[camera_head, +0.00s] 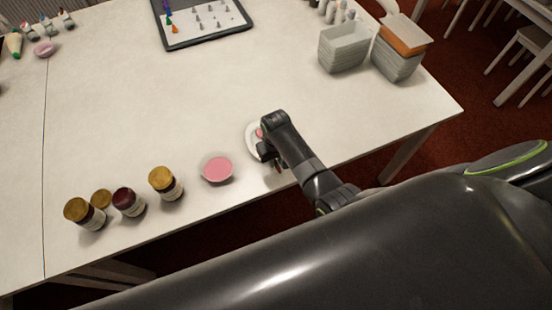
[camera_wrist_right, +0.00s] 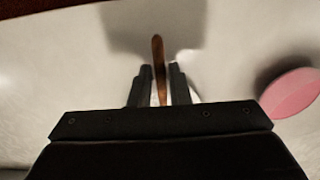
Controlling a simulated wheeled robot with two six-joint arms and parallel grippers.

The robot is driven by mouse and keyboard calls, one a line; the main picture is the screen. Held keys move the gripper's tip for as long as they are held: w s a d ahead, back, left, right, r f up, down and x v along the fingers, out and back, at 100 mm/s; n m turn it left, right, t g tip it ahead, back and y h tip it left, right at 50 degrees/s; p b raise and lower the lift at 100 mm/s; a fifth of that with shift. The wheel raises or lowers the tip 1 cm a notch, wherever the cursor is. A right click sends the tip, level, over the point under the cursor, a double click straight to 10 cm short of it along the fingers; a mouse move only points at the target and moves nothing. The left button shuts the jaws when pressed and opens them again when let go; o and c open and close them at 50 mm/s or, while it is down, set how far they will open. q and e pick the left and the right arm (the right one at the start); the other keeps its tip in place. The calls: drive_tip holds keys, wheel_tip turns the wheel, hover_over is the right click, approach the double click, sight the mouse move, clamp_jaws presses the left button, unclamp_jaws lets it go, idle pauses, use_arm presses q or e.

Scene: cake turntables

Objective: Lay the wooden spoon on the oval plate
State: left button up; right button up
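The wooden spoon shows in the right wrist view as a brown handle (camera_wrist_right: 158,50) running between the two fingers of my right gripper (camera_wrist_right: 160,85). Narrow gaps show on both sides of the handle, so the fingers straddle it without visibly closing on it. The spoon's other end is hidden behind the gripper body. In the head view my right gripper (camera_head: 270,160) is low over the table's near edge and hides most of the spoon. A white plate (camera_head: 250,141) with something pink on it lies beside the gripper, partly covered by it; its full outline is hidden. My left gripper is not in view.
A pink-filled bowl (camera_head: 217,168) stands left of the gripper. Several jars (camera_head: 166,184) line the near left edge. Grey containers (camera_head: 343,48) and a dark-edged tray (camera_head: 205,39) stand at the back. The table's middle is clear.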

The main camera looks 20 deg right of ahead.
drive_tip(key=o, duration=0.4)
wheel_tip(320, 180, up, 18)
drive_tip(key=shift+f+p, duration=0.25)
drive_tip(key=shift+p, duration=0.1)
drive_tip(key=shift+f, duration=0.1)
idle(0.5)
